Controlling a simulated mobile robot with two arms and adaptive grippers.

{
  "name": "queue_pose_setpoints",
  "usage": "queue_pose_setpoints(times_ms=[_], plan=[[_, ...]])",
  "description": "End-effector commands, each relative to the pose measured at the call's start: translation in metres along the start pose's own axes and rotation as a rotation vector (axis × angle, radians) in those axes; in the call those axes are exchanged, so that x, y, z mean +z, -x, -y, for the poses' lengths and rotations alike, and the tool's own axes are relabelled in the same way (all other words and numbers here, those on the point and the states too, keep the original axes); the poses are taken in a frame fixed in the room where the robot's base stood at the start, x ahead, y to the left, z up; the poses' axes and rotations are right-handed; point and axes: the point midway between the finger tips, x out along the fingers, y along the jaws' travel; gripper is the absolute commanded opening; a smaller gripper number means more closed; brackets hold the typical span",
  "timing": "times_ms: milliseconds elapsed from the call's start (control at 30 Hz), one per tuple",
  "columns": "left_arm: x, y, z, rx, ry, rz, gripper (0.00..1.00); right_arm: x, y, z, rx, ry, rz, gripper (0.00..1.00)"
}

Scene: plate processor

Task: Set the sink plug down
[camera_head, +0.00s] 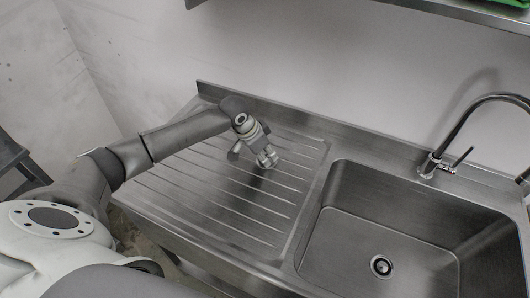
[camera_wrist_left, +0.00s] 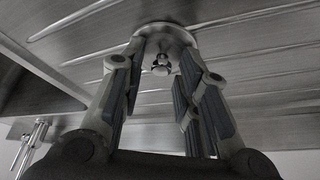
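The sink plug shows in the left wrist view as a pale round disc (camera_wrist_left: 163,32) with a small shiny knob (camera_wrist_left: 160,67) facing the camera. It is at the ribbed drainboard (camera_head: 215,195). My left gripper (camera_wrist_left: 162,52) has its fingers spread, one on each side of the knob, with visible gaps to it. The fingertips overlap the disc's edges in this view. In the head view my left gripper (camera_head: 268,160) points down over the drainboard, and the plug cannot be made out there. My right gripper is in neither view.
The sink basin (camera_head: 350,235), with its drain (camera_head: 381,266), lies right of the drainboard. A curved tap (camera_head: 437,150) stands behind the basin. A shelf (camera_head: 420,6) crosses the wall above. Most of the drainboard is clear.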

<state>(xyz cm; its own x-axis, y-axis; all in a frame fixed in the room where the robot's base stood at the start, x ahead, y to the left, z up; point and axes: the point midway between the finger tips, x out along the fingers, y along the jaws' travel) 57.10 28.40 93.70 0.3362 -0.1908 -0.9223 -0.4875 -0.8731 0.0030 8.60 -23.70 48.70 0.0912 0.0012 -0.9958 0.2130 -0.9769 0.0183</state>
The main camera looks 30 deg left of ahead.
Motion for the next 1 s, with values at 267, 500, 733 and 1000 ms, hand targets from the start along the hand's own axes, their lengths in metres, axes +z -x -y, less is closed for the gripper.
queue_pose_setpoints(times_ms=[267, 500, 733, 1000], plan=[[0.0, 0.0, 0.0, -0.001, 0.0, 0.001, 0.38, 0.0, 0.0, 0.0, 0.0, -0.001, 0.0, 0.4], [-0.001, 0.016, 0.001, -0.003, -0.001, -0.001, 0.38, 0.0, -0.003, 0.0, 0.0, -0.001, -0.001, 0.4], [-0.001, 0.064, 0.001, -0.005, -0.002, -0.003, 0.38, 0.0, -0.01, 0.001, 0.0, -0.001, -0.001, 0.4], [-0.001, 0.111, 0.001, -0.002, 0.0, -0.001, 0.38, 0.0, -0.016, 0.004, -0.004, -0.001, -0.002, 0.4]])
